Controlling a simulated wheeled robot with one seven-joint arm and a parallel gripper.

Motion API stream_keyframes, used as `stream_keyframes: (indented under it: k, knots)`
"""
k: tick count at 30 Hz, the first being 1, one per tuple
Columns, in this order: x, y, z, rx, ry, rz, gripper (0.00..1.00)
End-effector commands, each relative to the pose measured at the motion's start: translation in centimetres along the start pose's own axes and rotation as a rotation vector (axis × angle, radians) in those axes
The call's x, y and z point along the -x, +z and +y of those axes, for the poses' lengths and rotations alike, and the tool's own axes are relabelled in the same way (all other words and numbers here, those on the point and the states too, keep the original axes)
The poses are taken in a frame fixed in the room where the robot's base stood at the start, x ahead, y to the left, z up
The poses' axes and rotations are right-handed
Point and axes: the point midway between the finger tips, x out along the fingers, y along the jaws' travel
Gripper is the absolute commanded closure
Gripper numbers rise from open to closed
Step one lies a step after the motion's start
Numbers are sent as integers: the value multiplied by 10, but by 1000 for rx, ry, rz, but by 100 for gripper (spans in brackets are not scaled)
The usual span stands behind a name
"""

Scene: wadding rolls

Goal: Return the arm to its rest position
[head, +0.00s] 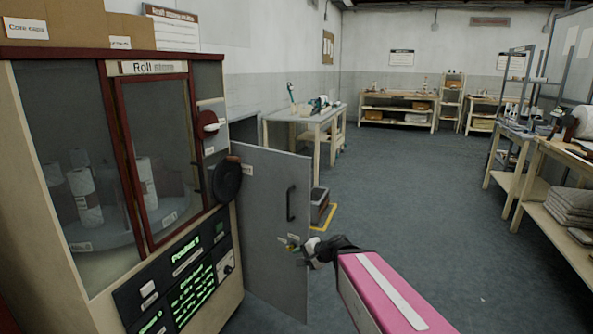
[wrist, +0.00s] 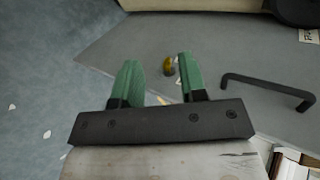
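My gripper (head: 293,246) is at the end of my pink arm, in front of the grey door of the roll cabinet (head: 272,215). In the wrist view its two green fingers (wrist: 158,82) stand apart with nothing held between them. A small brass-coloured piece (wrist: 168,66) shows beyond the fingers against the grey door; whether a finger touches it, I cannot tell. The door's black handle (wrist: 268,88) is to the right of the fingers, clear of them; it also shows in the head view (head: 290,204). My arm is stretched forward, low over the floor.
The roll cabinet (head: 120,62) stands close on the left, its grey door swung out. A white worktable (head: 312,118) is behind the door. Shelved benches (head: 548,150) line the right side. The blue-grey floor (head: 430,190) in the middle is clear.

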Motion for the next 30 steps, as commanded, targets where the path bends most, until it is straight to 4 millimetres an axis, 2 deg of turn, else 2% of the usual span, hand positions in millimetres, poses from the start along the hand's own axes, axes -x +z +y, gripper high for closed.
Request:
stream_keyframes:
  k: [1,5,9,15,21,30]
  knots:
    - [4,-2,16,61,74,-13,61]
    - [16,-6,59,221,279,-58,61]
    - [39,-16,104,369,511,-113,61]
    - [80,-32,154,516,811,-191,61]
    - [106,-42,175,576,971,-233,61]
    - [110,-43,178,585,994,-239,61]
